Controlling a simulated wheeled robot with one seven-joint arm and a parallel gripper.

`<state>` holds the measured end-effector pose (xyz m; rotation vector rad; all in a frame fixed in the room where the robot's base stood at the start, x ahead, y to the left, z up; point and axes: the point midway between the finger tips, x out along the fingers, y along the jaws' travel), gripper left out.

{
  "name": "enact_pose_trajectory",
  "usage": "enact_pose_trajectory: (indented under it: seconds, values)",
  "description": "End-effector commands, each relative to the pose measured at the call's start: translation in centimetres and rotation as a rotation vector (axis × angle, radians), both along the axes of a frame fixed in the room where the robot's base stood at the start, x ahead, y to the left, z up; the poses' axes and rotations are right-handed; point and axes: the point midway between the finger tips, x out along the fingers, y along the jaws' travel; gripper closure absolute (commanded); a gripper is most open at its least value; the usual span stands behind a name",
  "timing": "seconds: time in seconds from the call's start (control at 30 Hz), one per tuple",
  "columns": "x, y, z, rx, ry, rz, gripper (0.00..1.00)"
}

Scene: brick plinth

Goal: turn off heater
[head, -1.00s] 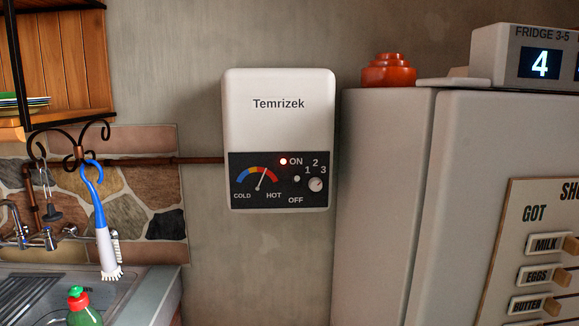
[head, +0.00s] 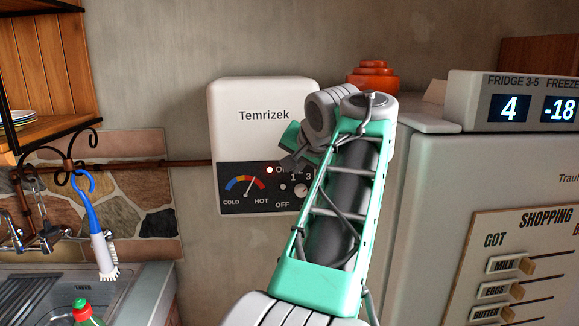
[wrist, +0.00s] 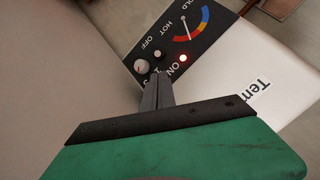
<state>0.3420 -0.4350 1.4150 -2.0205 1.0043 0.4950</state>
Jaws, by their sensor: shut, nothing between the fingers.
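The white Temrizek heater (head: 240,98) hangs on the wall in the middle of the head view, partly covered by my arm. Its dark panel carries a dial (head: 303,190), a temperature gauge (head: 244,186) and a red light (head: 269,170) that glows by ON. In the wrist view the dial (wrist: 141,66) and the lit red light (wrist: 183,58) show near the tips of my gripper (wrist: 156,84). The fingers are shut and empty, pointing at the panel between dial and light. Whether they touch it I cannot tell. In the head view my gripper (head: 291,162) is in front of the panel.
A fridge (head: 440,180) with a shopping board (head: 530,260) and a display box (head: 510,100) stands to the right. An orange pot (head: 372,76) sits on top. At left are a sink (head: 50,290), a hanging brush (head: 98,235) and a shelf (head: 50,128).

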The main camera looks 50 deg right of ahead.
Motion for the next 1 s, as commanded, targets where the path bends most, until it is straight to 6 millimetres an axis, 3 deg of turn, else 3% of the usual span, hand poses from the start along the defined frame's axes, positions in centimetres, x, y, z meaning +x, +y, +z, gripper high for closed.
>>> enact_pose_trajectory:
  seconds: [0.37, 0.8, 1.0]
  values:
    - [-0.1, -0.3, 0.0, -0.001, -0.003, -0.006, 1.00]
    - [4.6, -4.0, -4.9, 0.001, -0.002, -0.006, 1.00]
    - [5.7, -5.0, -6.1, -0.002, -0.002, -0.007, 1.00]
